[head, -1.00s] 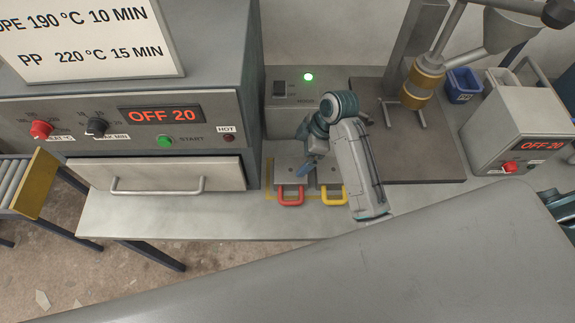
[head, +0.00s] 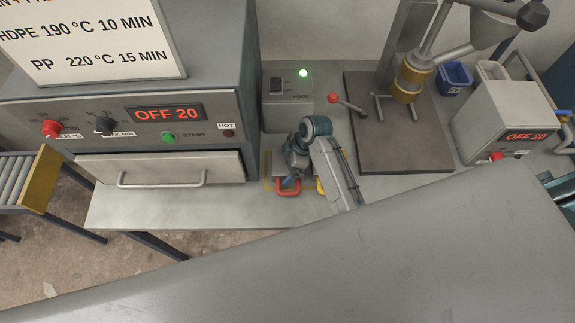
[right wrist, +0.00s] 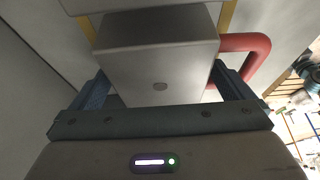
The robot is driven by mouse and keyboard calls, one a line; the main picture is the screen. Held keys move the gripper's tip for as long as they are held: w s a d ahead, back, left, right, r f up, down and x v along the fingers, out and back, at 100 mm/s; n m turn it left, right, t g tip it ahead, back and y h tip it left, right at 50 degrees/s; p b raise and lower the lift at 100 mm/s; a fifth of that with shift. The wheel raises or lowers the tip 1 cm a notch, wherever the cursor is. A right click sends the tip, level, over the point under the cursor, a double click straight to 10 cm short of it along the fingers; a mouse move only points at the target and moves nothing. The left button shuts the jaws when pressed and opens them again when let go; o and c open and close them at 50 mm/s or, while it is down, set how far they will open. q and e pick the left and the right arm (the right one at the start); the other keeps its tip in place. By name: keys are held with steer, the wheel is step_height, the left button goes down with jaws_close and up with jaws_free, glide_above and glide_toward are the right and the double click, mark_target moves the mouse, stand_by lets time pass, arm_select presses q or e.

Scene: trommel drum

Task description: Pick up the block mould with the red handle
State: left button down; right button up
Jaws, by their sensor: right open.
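The block mould with the red handle (head: 288,192) stands on the bench in front of the oven's right side. In the head view my right gripper covers most of its body. In the right wrist view the grey mould (right wrist: 158,62) lies between the two dark blue fingers, with its red handle to the right. My right gripper (head: 291,176) is open, with one finger on each side of the mould. I cannot tell whether the fingers touch it. A second mould with a yellow handle (head: 320,187) is beside it, mostly hidden by my right arm. My left gripper is out of view.
The oven (head: 222,140) with its drawer stands close on the left. A control box (head: 287,115) with a green light is behind. A press base (head: 400,155) and a small heater box (head: 500,120) stand to the right. Bare bench lies left of the moulds.

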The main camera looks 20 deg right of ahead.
steer(key=c, duration=1.2)
steer(key=shift+w+r, duration=0.1)
steer(key=shift+c, duration=0.5)
